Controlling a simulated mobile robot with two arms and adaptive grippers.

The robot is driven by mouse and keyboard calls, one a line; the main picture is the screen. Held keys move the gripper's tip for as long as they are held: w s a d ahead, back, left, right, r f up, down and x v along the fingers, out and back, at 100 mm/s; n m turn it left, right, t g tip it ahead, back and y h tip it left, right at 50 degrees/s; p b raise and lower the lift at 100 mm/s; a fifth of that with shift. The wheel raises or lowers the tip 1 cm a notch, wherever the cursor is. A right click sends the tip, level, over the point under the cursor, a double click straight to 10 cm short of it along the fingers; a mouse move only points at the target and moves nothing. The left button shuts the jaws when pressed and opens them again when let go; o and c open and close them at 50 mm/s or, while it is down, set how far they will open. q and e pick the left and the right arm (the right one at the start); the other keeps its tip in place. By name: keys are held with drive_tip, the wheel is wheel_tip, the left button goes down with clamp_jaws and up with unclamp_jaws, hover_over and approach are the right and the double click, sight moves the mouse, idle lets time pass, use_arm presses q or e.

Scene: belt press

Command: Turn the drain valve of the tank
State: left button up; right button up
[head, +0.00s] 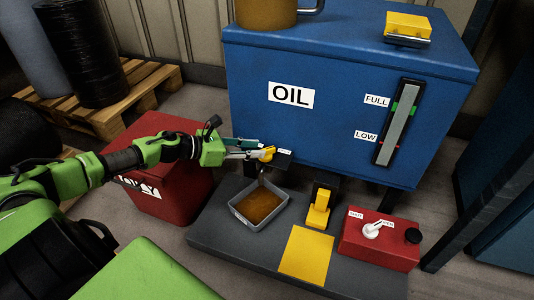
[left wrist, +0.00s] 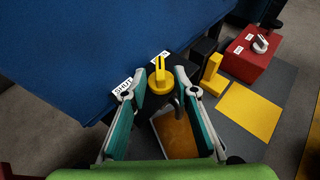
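The blue tank (head: 340,100) marked OIL has a yellow drain valve knob (head: 267,153) low on its front. In the left wrist view the knob (left wrist: 160,76) has a raised ridge pointing up the picture, toward a label that is partly hidden. A SHUT label (left wrist: 122,88) lies to its left. My left gripper (head: 262,149) is at the knob, its fingers open on either side. The left wrist view shows a gap between the knob and each finger (left wrist: 159,84). A grey tray (head: 234,207) with brown oil stands below the valve. My right gripper is not in view.
A red box (head: 160,190) stands behind my left arm. On the dark base are a yellow pedal-like piece (head: 319,209), a yellow plate (head: 306,255) and a red control box (head: 380,250) with a white lever. A level gauge (head: 397,122) is on the tank.

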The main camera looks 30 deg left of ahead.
sight(266, 149)
use_arm(q)
drive_tip(key=shift+b+x, duration=0.9)
drive_tip(key=shift+x, duration=1.65)
clamp_jaws()
